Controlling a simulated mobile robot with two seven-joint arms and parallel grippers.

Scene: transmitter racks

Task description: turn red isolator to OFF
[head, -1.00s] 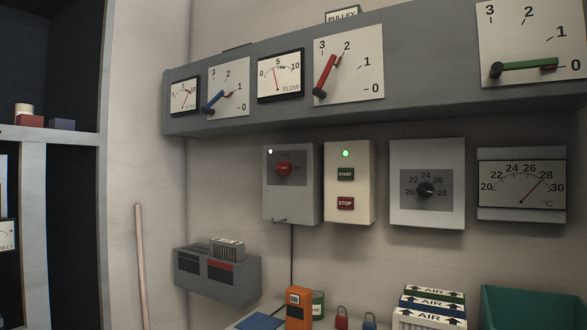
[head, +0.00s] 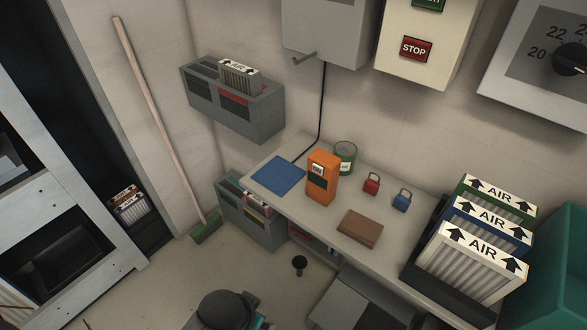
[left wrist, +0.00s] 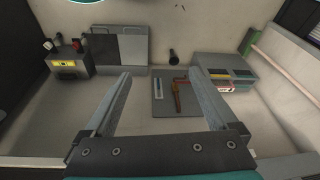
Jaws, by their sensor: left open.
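The grey isolator box (head: 325,30) is cut by the top edge of the head view. Only its lower part and a small lever (head: 305,57) under it show, and its red knob is out of frame. The cream START/STOP box (head: 420,60) hangs to its right. My left gripper (left wrist: 160,76) shows in the left wrist view with its two fingers spread wide and nothing between them. It points over the floor area, and the isolator is not in that view. My right gripper is in neither view.
A bench (head: 290,205) below holds a blue mat (head: 278,175), orange meter (head: 322,178), green can (head: 345,154), padlocks, a brown block (head: 360,228) and AIR filters (head: 472,270). A grey wall tray (head: 232,105) and a broom (head: 165,120) are left. The left wrist view shows a tool board (left wrist: 173,97).

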